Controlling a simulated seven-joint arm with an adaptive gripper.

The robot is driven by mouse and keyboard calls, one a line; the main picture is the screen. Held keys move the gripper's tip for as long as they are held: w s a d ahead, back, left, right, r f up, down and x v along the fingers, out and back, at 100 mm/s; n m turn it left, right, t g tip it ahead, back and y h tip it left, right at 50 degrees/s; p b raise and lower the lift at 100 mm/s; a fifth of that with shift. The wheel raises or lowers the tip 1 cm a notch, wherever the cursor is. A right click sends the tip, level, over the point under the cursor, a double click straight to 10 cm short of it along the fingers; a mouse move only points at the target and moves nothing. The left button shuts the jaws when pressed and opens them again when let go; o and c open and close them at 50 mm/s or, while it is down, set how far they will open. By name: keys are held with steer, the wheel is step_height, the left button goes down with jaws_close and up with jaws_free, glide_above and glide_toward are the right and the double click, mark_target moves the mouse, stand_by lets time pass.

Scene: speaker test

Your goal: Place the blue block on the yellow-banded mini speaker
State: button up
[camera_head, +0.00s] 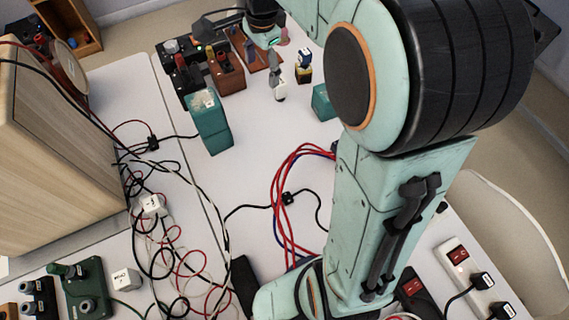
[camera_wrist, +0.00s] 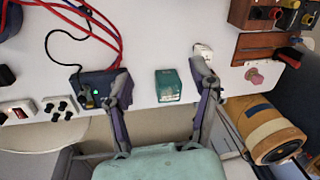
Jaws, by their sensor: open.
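In the head view a small blue block (camera_head: 305,56) with a pale face appears on top of a small dark thing with a yellow band (camera_head: 303,74), which looks like the mini speaker. I cannot tell whether they touch. My gripper (camera_wrist: 159,72) is open, its fingers wide apart in the wrist view, with nothing held. In the head view one pale finger shows just left of the block and speaker; the other is hidden behind my arm. In the wrist view I cannot make out the block or speaker; the right finger may cover them.
A teal box (camera_wrist: 168,86) lies on the table, seen between my fingers. Brown boxes with knobs (camera_head: 226,69) and a taller teal box (camera_head: 208,121) stand left of the finger. Red and blue cables (camera_head: 283,190) cross the table. A banded tan cylinder (camera_wrist: 262,128) shows in the wrist view.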

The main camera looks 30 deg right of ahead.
steer(key=s+a+f+n+g, duration=0.1)
steer(key=s+a+n, duration=0.3)
steer(key=s+n, duration=0.4)
steer(key=s+a+f+n+g, duration=0.1)
steer(key=s+a+f+n, duration=0.1)
steer(key=s+n, duration=0.6)
steer(key=s+a, duration=0.1)
steer(key=s, duration=0.6)
steer(key=shift+s+a+f+n+y, duration=0.3)
steer(key=shift+a+f+y, duration=0.05)
steer(key=shift+f+y, duration=0.05)
